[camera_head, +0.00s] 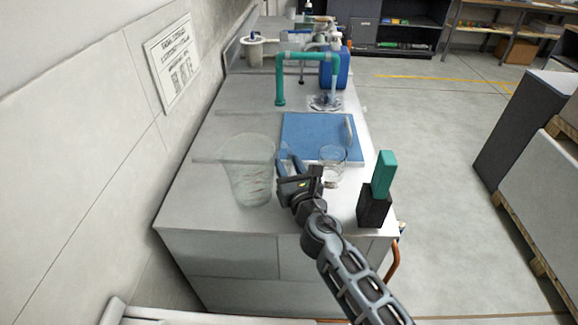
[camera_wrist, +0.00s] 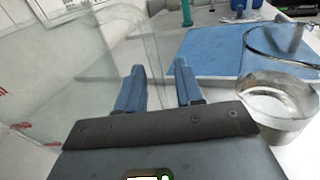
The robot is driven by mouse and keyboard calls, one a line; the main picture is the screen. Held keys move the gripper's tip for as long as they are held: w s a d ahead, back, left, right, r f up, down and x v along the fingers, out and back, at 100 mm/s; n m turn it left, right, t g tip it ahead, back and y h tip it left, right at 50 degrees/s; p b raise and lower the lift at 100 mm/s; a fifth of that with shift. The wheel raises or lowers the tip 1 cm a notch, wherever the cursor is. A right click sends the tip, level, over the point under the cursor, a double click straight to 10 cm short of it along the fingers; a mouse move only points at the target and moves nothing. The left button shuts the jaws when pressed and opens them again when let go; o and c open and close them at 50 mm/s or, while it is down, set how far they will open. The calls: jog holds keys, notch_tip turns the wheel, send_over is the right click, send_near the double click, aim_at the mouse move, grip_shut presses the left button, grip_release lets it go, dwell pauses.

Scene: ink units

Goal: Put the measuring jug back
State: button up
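The clear measuring jug (camera_head: 252,175), with red markings, stands upright on the near left of the light counter. It fills the left of the wrist view (camera_wrist: 60,75). My gripper (camera_head: 290,160) is just right of the jug, between it and a smaller clear glass vessel (camera_head: 332,166). In the wrist view its two blue fingers (camera_wrist: 158,66) are spread apart, with no solid object clearly between them. The jug's transparent right edge appears near the left finger; I cannot tell whether they touch. The glass vessel stands at the right of the wrist view (camera_wrist: 275,100).
A blue mat (camera_head: 305,130) lies behind my gripper. A dark block with a teal block (camera_head: 385,172) on top stands at the counter's right edge. Farther back are a teal tap (camera_head: 281,85) and a blue bottle (camera_head: 335,70). The wall is at the left.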

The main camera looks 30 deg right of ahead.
jog(key=shift+r, duration=0.15)
jog(key=v, duration=1)
jog(key=shift+s+a+b, duration=0.1)
jog(key=shift+s+b, duration=0.25)
jog(key=shift+s, duration=0.05)
jog(key=shift+s+a+r, duration=0.1)
jog(key=shift+s+a, duration=0.05)
jog(key=shift+s, duration=0.4)
